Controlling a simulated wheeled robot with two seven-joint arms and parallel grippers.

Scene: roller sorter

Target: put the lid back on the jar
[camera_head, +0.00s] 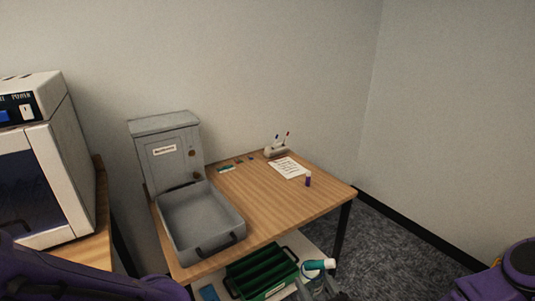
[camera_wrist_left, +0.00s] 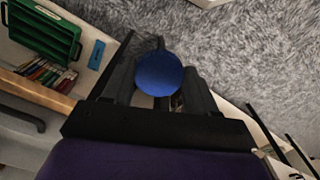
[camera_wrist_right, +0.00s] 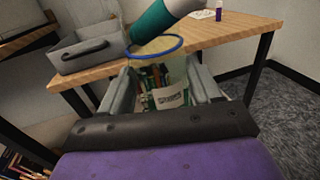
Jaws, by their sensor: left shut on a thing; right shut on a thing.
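The blue round lid (camera_wrist_left: 158,76) sits between the fingers of my left gripper (camera_wrist_left: 160,68), which is shut on it. The clear jar (camera_wrist_right: 178,76) has a blue rim, a printed label (camera_wrist_right: 168,97) and several small coloured things inside. Its mouth is open. My right gripper (camera_wrist_right: 161,84) is shut on the jar and holds it in front of the table. In the head view the jar (camera_head: 318,284) is partly seen at the bottom edge, beside my right gripper (camera_head: 337,294). My left gripper is out of the head view.
A teal and white cylinder (camera_wrist_right: 162,18) shows just beyond the jar's rim; I cannot tell if they touch. The wooden table (camera_head: 275,209) bears a grey tray (camera_head: 238,221), a grey box (camera_head: 167,131) and a purple tube (camera_head: 308,180). A green tray (camera_head: 262,272) is lower down.

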